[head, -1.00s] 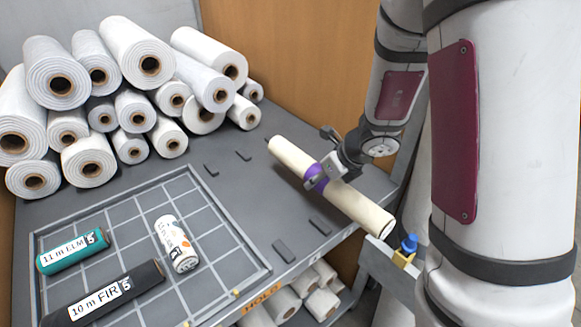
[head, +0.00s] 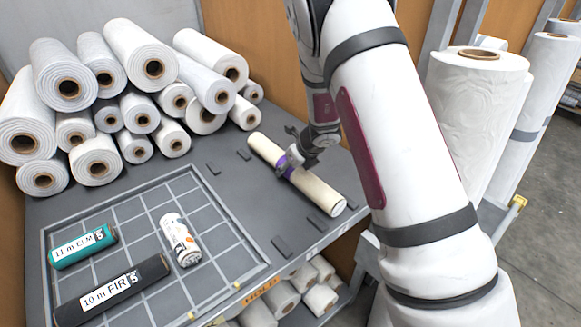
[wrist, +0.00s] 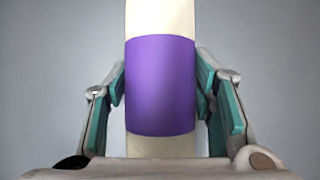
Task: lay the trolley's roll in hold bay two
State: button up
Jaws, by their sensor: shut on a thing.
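A long cream roll (head: 318,190) with a purple band (wrist: 160,85) is in my gripper (head: 290,162). The fingers press on both sides of the band in the wrist view. The roll is level over the right part of the grey deck (head: 225,190), slanting from back left to front right. I cannot tell whether it touches the deck. No bay numbers are readable. A "HOLD" label (head: 258,290) is on the front edge.
A gridded tray (head: 120,212) at left holds a teal roll (head: 82,247), a black roll (head: 112,290) and a patterned white roll (head: 180,240). Large white rolls (head: 130,90) are stacked behind. Tall white rolls (head: 478,110) stand right, beyond my arm.

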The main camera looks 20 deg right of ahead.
jog(key=shift+f, duration=0.1)
jog(key=shift+f, duration=0.15)
jog(key=o, duration=1.5)
jog(key=shift+o, duration=0.2)
